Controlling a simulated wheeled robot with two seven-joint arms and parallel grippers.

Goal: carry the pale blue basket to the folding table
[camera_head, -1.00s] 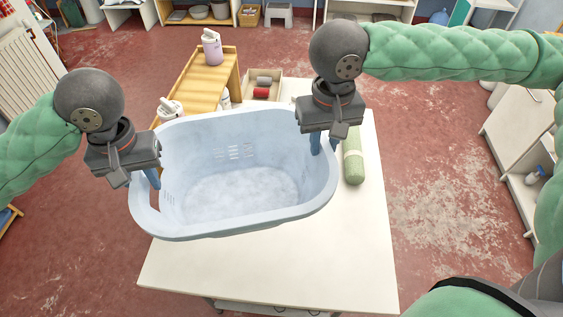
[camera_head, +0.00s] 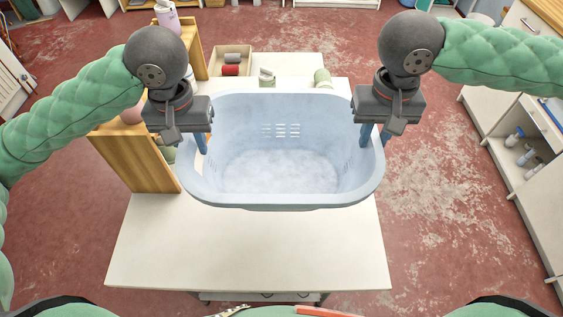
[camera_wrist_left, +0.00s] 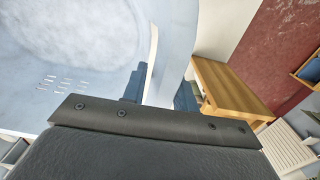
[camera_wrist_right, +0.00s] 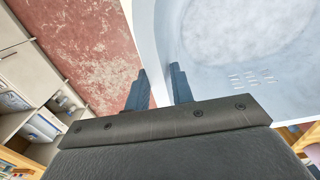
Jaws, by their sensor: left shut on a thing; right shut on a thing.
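The pale blue basket (camera_head: 280,199) is held level between my two grippers, over a white-topped table (camera_head: 240,250). It looks empty, with slots in its far wall. My left gripper (camera_head: 200,145) is shut on its left rim; in the left wrist view the fingers (camera_wrist_left: 160,88) straddle the wall. My right gripper (camera_head: 374,135) is shut on the right rim; the right wrist view shows its fingers (camera_wrist_right: 160,88) on either side of the wall. The basket hides part of the table, and I cannot tell whether its base touches the top.
A wooden stand (camera_head: 140,160) is at the table's left, close to the basket. Behind the basket are a small tray with red and grey rolls (camera_head: 231,70) and a green roll (camera_head: 322,77). A white shelf unit (camera_head: 520,150) stands right. The table's front is clear.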

